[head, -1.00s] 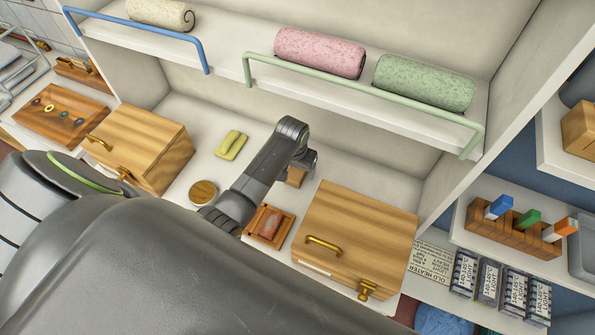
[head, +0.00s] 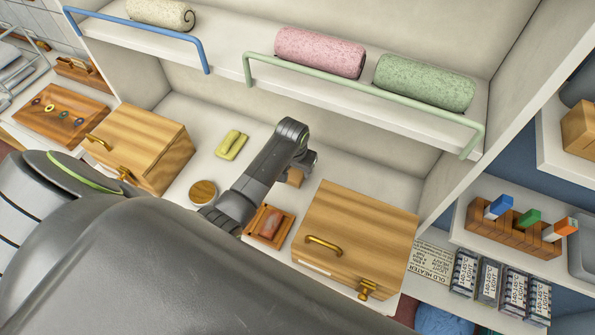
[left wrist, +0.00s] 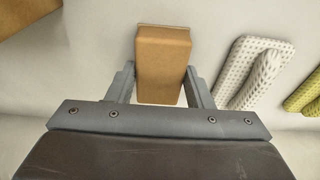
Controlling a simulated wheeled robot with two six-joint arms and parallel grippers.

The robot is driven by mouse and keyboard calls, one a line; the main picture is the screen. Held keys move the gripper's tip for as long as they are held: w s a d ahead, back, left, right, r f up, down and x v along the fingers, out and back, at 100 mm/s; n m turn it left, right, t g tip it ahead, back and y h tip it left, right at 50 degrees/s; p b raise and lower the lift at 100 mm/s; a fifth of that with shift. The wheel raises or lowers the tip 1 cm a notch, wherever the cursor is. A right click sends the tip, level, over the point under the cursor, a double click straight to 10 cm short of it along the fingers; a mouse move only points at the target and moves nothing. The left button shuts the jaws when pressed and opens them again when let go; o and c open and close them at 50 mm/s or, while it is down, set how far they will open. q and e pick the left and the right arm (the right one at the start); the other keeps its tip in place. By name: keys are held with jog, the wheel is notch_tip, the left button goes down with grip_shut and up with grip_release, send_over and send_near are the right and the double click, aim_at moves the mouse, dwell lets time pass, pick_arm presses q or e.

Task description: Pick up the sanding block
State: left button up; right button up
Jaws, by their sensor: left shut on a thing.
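The sanding block looks like a plain brown block (left wrist: 163,62). It is between the two fingers of my left gripper (left wrist: 160,70) in the left wrist view, and the gripper is shut on it. In the head view, part of the brown block (head: 295,177) shows just below the end of my left arm, over the shelf floor. My left wrist hides the fingers there. I cannot tell whether the block touches the shelf. My right gripper is in neither view.
A wooden box (head: 357,235) stands to the right, another box (head: 150,140) to the left. A small tray (head: 269,227), a round brown disc (head: 203,192) and a yellow-green item (head: 232,145) lie nearby. A white dotted item (left wrist: 255,72) lies right of the block. A green rail (head: 350,92) runs above.

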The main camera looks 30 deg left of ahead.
aim_at(297, 171)
pick_arm(q)
jog(key=shift+r, duration=0.15)
jog(key=shift+r, duration=0.15)
jog(key=shift+s+r+b, duration=0.15)
jog(key=shift+r+b, duration=0.1)
jog(key=shift+b, duration=0.3)
notch_tip(297, 171, up, 7)
jog(key=shift+f+b, duration=0.2)
jog(key=shift+b, duration=0.8)
jog(key=s+b, duration=0.1)
jog(key=s, duration=1.2)
jog(key=s+d+b, duration=0.1)
jog(key=s, duration=0.5)
jog(key=shift+s+f+b, duration=0.1)
jog(key=shift+s+b, duration=0.2)
